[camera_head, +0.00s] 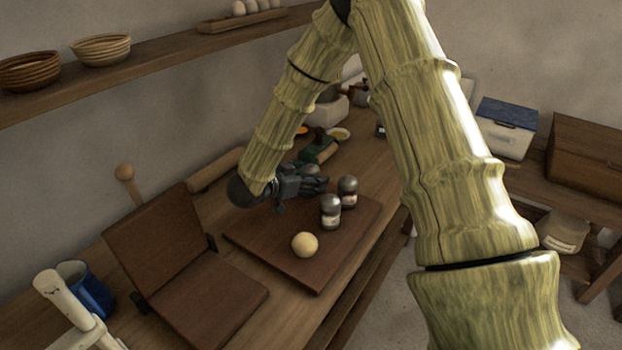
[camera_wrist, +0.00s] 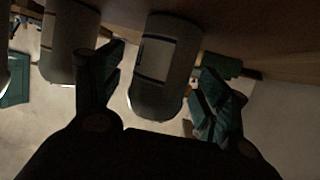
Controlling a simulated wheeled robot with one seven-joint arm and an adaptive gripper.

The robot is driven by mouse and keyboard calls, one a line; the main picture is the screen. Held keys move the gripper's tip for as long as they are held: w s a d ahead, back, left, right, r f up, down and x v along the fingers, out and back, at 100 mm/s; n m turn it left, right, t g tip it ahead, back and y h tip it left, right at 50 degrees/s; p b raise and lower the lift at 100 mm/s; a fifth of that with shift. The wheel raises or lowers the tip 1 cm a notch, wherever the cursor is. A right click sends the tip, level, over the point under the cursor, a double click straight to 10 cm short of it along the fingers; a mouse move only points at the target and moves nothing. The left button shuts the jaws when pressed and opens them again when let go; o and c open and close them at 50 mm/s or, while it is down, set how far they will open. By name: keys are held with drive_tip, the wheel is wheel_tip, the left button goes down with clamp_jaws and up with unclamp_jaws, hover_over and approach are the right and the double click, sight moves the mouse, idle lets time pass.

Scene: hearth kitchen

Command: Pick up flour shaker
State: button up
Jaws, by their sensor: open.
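The label writing is too small to read, so I cannot tell which is the flour shaker. In the wrist view, which looks upside down, my gripper (camera_wrist: 163,72) is open, with one shaker (camera_wrist: 166,62) showing between its fingers, not gripped. Another shaker (camera_wrist: 70,42) is just left of the fingers.
A round pale ball (camera_head: 305,245) lies on the board near its front. A brown folding stand (camera_head: 170,250) and a blue mug (camera_head: 90,290) are to the left. A green-topped object (camera_head: 318,147) and a small yellow dish (camera_head: 339,134) are farther back.

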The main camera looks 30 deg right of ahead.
drive_tip(key=shift+d+f, duration=0.1)
drive_tip(key=shift+d, duration=0.15)
drive_tip(key=shift+a, duration=0.1)
drive_tip(key=c, duration=1.2)
